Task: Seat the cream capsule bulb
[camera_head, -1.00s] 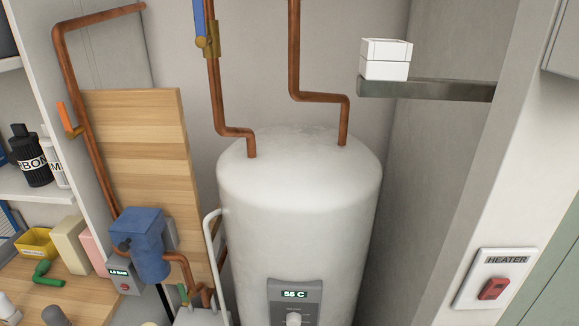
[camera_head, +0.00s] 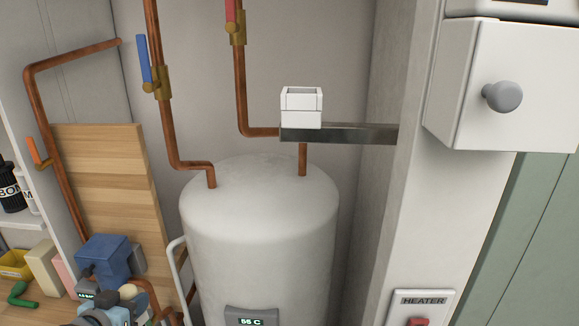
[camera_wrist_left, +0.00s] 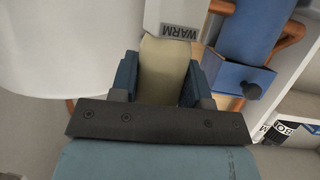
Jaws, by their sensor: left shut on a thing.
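The cream capsule bulb (camera_wrist_left: 165,72) is between the two blue fingers of my left gripper (camera_wrist_left: 163,80) in the left wrist view. The gripper is shut on it. In the head view, my left gripper (camera_head: 118,304) shows at the bottom left edge, partly cut off, with the rounded cream end of the bulb (camera_head: 128,291) above it. It is in front of the blue pump (camera_head: 103,259) and left of the white tank. A white label reading WARM (camera_wrist_left: 180,30) lies just beyond the bulb in the wrist view. My right gripper is not in view.
The white tank (camera_head: 260,215) stands in the middle, with copper pipes above it. A white open-topped box (camera_head: 301,108) sits on a grey bracket (camera_head: 355,134). A white cabinet with a grey knob (camera_head: 502,95) and a HEATER switch (camera_head: 423,306) are at right.

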